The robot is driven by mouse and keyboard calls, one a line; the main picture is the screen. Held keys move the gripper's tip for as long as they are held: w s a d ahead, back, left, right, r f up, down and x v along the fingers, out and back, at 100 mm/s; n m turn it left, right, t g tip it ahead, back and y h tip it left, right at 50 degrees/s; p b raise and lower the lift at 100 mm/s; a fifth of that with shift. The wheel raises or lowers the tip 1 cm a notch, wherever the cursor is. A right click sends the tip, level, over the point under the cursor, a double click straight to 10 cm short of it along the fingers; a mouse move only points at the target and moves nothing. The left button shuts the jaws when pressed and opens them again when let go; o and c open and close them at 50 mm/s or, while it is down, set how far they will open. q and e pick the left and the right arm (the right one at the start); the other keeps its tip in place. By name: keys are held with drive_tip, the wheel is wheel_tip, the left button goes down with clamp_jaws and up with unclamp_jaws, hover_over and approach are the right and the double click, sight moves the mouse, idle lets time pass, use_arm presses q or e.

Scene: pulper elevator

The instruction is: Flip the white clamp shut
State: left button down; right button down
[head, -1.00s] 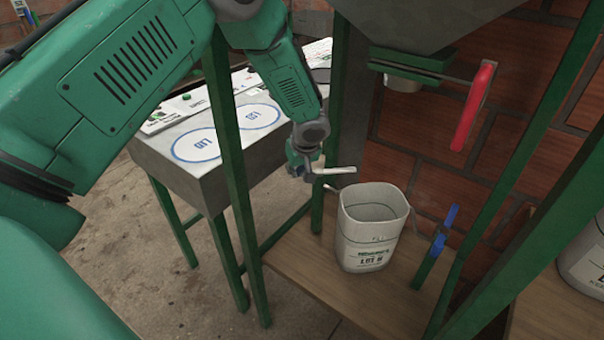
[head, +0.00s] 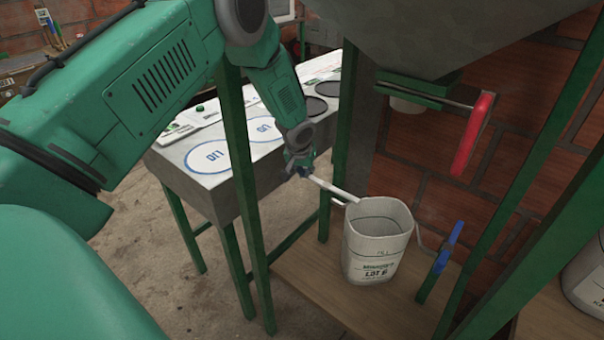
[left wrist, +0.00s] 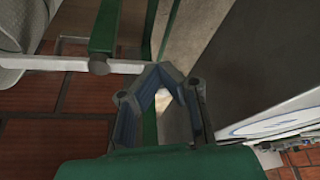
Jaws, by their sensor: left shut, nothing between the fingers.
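The white clamp (head: 333,188) shows as a pale bar sloping from my left gripper down to the rim of the white bucket (head: 375,255). In the left wrist view the white clamp's bar (left wrist: 75,64) runs in from the left, past the end of a green post, and ends beside a finger. My left gripper (head: 303,172) is at the bar's upper left end. It also shows in the left wrist view (left wrist: 168,78), its fingertips together and nothing held. I cannot tell whether finger and bar touch. My right gripper is out of view.
A blue-handled clamp (head: 449,246) stands right of the bucket on the wooden shelf (head: 330,298). A grey hopper (head: 430,35) with a red handle (head: 472,135) hangs above. Green posts (head: 243,190) and a grey bench (head: 205,185) are close to my left arm.

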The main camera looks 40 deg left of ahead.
use_arm(q)
drive_tip(key=shift+w+a+f, duration=0.1)
drive_tip(key=shift+w+a, duration=0.15)
drive_tip(key=shift+a, duration=0.35)
drive_tip(key=shift+w+d, duration=0.1)
drive_tip(key=shift+d, duration=0.1)
